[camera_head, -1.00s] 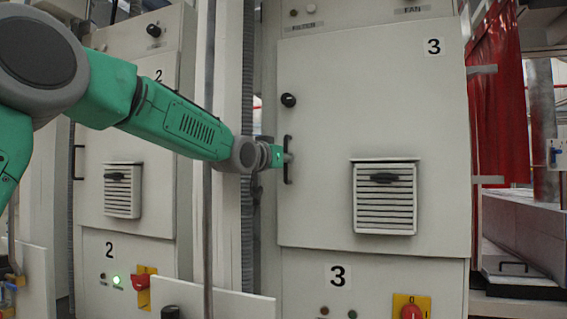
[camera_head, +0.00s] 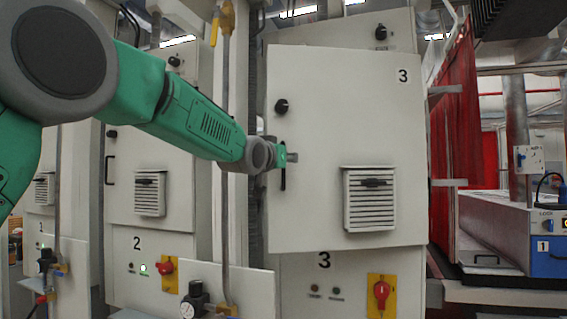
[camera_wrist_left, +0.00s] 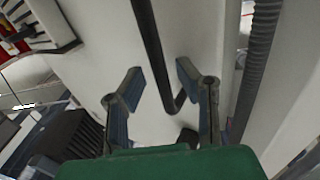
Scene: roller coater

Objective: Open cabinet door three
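Cabinet door three (camera_head: 325,120) is a pale panel marked 3, with a black knob and a vent. My left gripper (camera_head: 288,157) is at the dark vertical handle (camera_head: 283,178) on the door's left side. In the left wrist view, my gripper's fingers (camera_wrist_left: 158,85) are spread apart, with the handle bar (camera_wrist_left: 153,45) running between them. I cannot tell whether a finger touches the bar. My right gripper is not in view.
A red curtain (camera_head: 455,140) hangs right of door three. A blue and grey machine (camera_head: 550,258) stands at the far right.

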